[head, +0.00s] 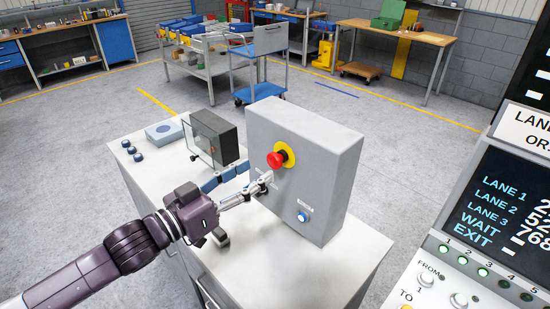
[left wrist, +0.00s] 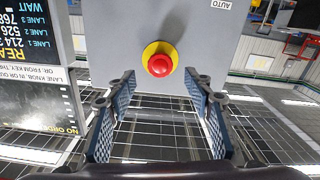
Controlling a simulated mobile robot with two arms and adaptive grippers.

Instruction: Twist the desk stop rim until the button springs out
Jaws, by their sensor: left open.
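The desk stop is a red mushroom button (head: 276,160) with a yellow collar (head: 289,154) on the front of a grey box (head: 325,150) that stands on a white-topped cabinet. My left gripper (head: 258,182) is open in front of the box, just below and left of the button. In the left wrist view the red button (left wrist: 159,65) shows beyond the open fingers (left wrist: 158,95), near the middle, and nothing is between them. Whether a fingertip touches the box is not clear. My right gripper is not in view.
A blue-lit button (head: 302,217) sits lower on the box. A small dark box with a clear door (head: 212,140), a grey-blue box (head: 164,132) and several dark blue knobs (head: 132,150) are on the cabinet top (head: 305,262). A lane panel (head: 490,230) stands at right.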

